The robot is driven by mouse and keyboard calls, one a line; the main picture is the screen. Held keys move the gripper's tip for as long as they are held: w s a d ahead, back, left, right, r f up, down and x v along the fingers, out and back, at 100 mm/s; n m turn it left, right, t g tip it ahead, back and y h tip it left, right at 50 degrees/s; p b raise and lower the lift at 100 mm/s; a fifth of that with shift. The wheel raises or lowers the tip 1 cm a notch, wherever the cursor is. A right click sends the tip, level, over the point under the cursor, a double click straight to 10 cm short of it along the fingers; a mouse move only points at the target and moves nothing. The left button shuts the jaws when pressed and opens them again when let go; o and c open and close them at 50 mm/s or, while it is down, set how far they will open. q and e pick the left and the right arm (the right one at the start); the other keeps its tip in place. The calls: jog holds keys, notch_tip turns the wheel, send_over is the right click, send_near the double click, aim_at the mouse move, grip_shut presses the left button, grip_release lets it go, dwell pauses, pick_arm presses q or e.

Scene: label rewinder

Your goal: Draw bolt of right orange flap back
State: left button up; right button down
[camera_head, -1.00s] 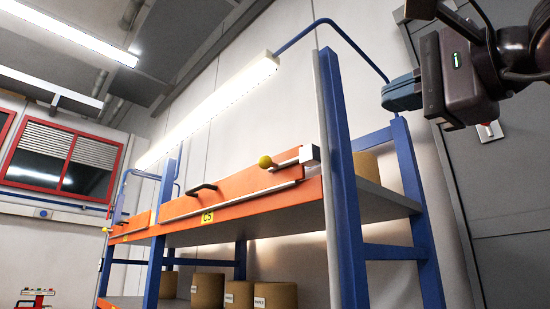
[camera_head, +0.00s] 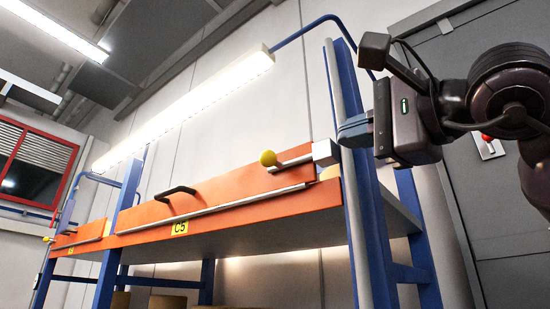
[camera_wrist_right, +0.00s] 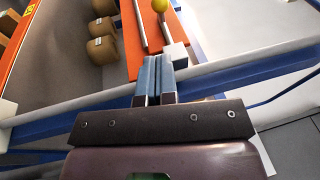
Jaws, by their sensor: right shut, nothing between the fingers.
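The right orange flap (camera_head: 220,202) spans the shelf front, with a black handle (camera_head: 176,192) and a yellow C5 label (camera_head: 180,228). Its bolt is a silver rod (camera_head: 296,161) with a yellow ball knob (camera_head: 268,158), its right end in a white block (camera_head: 325,152) near the upright. The knob also shows in the right wrist view (camera_wrist_right: 160,5), beyond the white block (camera_wrist_right: 175,55). My right gripper (camera_head: 345,131) is shut and empty, just right of the block in the head view. Its blue fingers (camera_wrist_right: 155,75) lie together, pointing toward the block; whether they touch it is unclear. My left gripper is out of view.
A blue upright (camera_head: 372,220) with a grey post stands right of the flap. A second orange flap (camera_head: 80,238) is at the left. Brown rolls (camera_wrist_right: 104,46) sit on a shelf. A lit lamp (camera_head: 190,108) hangs above.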

aim_at(274, 157)
jog(key=p+x, duration=0.2)
jog(key=x, duration=1)
jog(key=shift+w+a+r, duration=0.15)
jog(key=shift+a, duration=0.05)
jog(key=shift+w+a, duration=0.4)
jog(key=shift+w, duration=0.1)
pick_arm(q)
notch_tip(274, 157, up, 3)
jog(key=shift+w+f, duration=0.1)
